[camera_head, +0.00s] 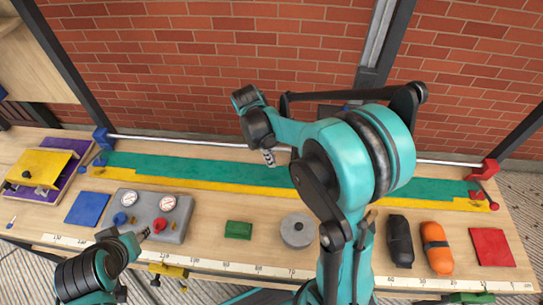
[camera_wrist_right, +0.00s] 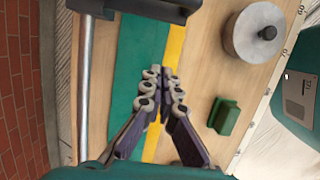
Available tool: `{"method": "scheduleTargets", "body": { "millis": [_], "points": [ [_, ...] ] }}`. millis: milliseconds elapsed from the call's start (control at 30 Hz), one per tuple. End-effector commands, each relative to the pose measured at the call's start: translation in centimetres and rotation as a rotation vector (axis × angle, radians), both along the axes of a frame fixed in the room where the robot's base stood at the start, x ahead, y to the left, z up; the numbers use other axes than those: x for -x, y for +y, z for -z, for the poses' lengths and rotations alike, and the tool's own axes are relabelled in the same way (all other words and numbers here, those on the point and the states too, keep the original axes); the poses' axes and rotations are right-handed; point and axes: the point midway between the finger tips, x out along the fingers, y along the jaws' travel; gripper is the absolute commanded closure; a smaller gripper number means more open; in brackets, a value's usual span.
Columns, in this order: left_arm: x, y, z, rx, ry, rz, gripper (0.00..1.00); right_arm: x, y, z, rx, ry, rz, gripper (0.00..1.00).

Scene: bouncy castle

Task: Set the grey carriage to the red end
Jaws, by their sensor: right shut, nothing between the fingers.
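The rail (camera_head: 210,143) runs along the back of the bench from a blue end block (camera_head: 103,138) at left to the red end block (camera_head: 487,170) at right. A dark grey block, seemingly the carriage (camera_wrist_right: 135,8), sits at the rail at the top edge of the right wrist view; my right arm hides that stretch in the head view. My right gripper (camera_head: 268,157) is shut and empty above the teal strip, left of the carriage and apart from it. Its fingers show in the wrist view (camera_wrist_right: 164,75). My left gripper (camera_head: 143,234) is by the gauge panel, its jaws too small to judge.
A grey panel (camera_head: 150,205) with gauges and knobs, a green block (camera_head: 238,230) and a grey round weight (camera_head: 298,230) stand in front of the strips. Black (camera_head: 400,240) and orange (camera_head: 437,247) rolls lie at right. A brick wall (camera_head: 200,70) stands behind.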

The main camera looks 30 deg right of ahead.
Motion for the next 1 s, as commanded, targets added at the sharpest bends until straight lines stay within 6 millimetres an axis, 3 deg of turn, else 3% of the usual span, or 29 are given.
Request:
{"method": "scheduleTargets", "body": {
  "millis": [33, 200, 500, 1000],
  "points": [
    [0.0, 0.0, 0.8, 0.000, 0.000, 0.000, 0.60, 0.1, -0.3, 1.6, 0.000, 0.000, 0.002, 1.00],
    [0.0, 0.0, 2.1, 0.000, 0.000, 0.000, 0.60, 0.6, -1.0, 4.9, 0.000, 0.000, 0.002, 1.00],
    [0.0, 0.0, 2.7, 0.000, 0.000, 0.000, 0.60, 2.5, -4.1, 4.5, 0.000, 0.000, 0.003, 1.00],
    [0.0, 0.0, 2.7, 0.000, 0.000, 0.000, 0.60, 3.0, -5.0, 4.3, 0.000, 0.000, 0.005, 1.00]
  ]
}}
